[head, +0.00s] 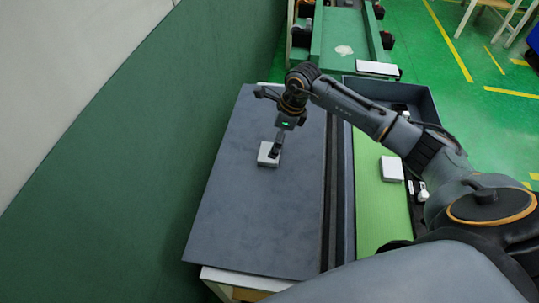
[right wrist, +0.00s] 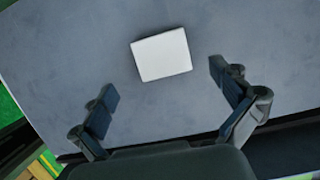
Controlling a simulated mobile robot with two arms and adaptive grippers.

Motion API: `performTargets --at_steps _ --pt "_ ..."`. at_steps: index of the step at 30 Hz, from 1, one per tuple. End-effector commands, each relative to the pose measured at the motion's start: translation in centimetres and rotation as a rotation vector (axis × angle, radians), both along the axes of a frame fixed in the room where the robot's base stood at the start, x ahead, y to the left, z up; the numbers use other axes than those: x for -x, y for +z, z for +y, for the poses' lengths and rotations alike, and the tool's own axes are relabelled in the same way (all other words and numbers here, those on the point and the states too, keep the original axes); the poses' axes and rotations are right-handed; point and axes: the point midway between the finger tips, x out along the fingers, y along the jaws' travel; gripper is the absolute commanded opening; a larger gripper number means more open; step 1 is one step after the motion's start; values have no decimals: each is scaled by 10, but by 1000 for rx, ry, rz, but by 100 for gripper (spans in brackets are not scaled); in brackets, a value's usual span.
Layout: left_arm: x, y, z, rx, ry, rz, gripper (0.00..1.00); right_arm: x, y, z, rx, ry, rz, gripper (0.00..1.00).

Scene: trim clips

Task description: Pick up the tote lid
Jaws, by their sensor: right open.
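A large flat dark grey panel (head: 250,215), which looks like the lid, lies on a white-edged table at the middle left. I cannot tell for certain that it is the tote lid. A small white block (head: 267,161) rests on the panel; it also shows in the right wrist view (right wrist: 162,54). My right gripper (head: 272,128) is over the panel, close to the block. In the right wrist view the right gripper (right wrist: 163,87) has its fingers spread, with nothing between them, and the block lies just ahead of the fingertips. My left gripper is out of view.
A dark grey tray (head: 408,93) with a green mat (head: 366,190) stands right of the panel. Another white block (head: 391,168) and small white items lie there. A green cart (head: 340,35) is behind.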

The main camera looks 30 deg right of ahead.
Motion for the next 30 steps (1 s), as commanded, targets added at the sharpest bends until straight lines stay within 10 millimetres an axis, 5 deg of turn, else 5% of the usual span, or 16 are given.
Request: performTargets --at_steps 8,15,22,30 --pt "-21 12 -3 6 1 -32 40 -4 -24 5 -2 -1 4 100" --pt "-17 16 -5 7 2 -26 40 -9 -53 10 -2 -1 0 100" --pt "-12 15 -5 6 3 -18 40 -10 -56 10 1 0 -1 100" --pt "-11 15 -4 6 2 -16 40 -10 -56 10 1 0 -1 49"
